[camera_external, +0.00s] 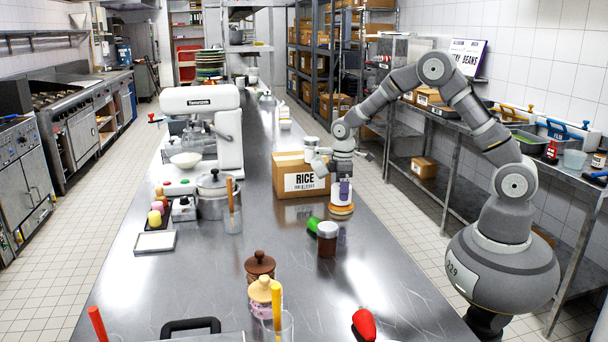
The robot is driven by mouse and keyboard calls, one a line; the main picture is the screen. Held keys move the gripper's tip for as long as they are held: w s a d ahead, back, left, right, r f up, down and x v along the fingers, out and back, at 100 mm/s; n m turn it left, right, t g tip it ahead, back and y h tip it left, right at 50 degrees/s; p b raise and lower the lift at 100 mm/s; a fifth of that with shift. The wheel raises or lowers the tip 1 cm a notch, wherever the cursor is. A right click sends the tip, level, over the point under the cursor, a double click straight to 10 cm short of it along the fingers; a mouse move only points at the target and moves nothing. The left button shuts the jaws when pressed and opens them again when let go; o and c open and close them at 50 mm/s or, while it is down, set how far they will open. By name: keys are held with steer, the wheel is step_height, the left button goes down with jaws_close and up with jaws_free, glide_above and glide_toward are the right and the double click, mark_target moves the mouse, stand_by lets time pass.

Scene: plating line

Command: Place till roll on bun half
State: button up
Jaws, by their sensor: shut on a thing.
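My gripper (342,187) points down over the steel table, to the right of the rice box. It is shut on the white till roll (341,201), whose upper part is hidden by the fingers. The bun half (341,211), a small round orange-brown piece, lies on the table directly under the till roll. The roll's lower edge is at the bun half's top; I cannot tell whether they touch.
A cardboard rice box (302,181) stands just left of my gripper. A dark jar with a pale lid (327,243) and a green pepper (312,224) are in front. A red pepper (364,323) lies near the front edge. The table right of the jar is clear.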

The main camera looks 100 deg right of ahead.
steer(key=shift+f, duration=0.2)
steer(key=o, duration=1.1)
step_height(320, 180, up, 12)
steer(key=p, duration=0.3)
steer(key=shift+r+p, duration=0.15)
steer(key=shift+p, duration=0.2)
